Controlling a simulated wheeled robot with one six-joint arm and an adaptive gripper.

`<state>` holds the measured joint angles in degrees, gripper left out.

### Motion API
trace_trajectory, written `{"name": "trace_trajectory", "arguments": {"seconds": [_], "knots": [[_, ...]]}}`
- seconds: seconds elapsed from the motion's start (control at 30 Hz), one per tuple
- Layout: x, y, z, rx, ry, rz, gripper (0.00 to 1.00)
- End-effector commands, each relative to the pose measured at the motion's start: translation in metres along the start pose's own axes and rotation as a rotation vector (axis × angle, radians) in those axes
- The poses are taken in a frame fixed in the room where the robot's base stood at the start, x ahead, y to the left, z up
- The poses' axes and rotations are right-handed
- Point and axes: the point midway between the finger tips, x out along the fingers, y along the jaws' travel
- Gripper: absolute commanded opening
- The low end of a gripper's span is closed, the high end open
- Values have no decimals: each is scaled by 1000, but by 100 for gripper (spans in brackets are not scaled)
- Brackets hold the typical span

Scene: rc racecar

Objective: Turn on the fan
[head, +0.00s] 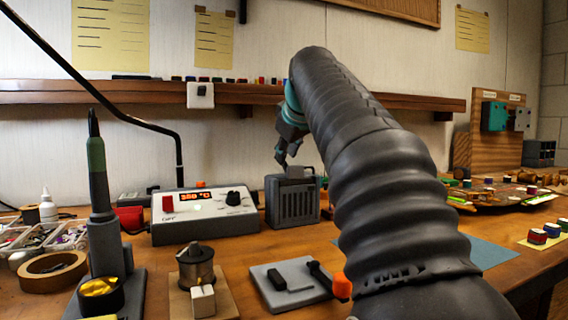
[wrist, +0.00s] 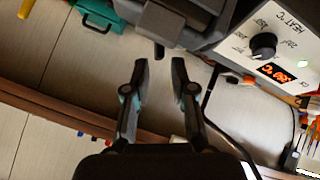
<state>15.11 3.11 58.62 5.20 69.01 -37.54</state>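The fan appears to be the dark grey slatted box (head: 292,203) on the bench, right of the soldering station. It also shows at the top of the wrist view (wrist: 205,28), partly cut off. A grey block sits on its top, with a small dark stub (wrist: 159,51) projecting toward my fingers; I cannot tell whether this is the switch. My gripper (head: 284,160) is just above and behind the box's top in the head view. In the wrist view my gripper (wrist: 160,80) is open and empty, its fingertips apart and a little short of the stub.
The soldering station (head: 180,228), with a lit orange display, stands close left of the fan. A wooden shelf (head: 60,97) with small items runs along the wall behind. A soldering iron stand (head: 105,230), solder spool (head: 196,268) and orange-tipped tool (head: 330,279) lie in front.

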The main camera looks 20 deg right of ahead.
Motion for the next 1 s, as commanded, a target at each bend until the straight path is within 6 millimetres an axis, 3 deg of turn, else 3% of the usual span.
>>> {"name": "trace_trajectory", "arguments": {"seconds": [0.23,0.63,0.73,1.0], "knots": [[30,1,0,1,0,1,24],[36,1,0,1,0,1,24],[36,1,0,1,0,1,2],[36,1,0,5,0,-2,0]]}}
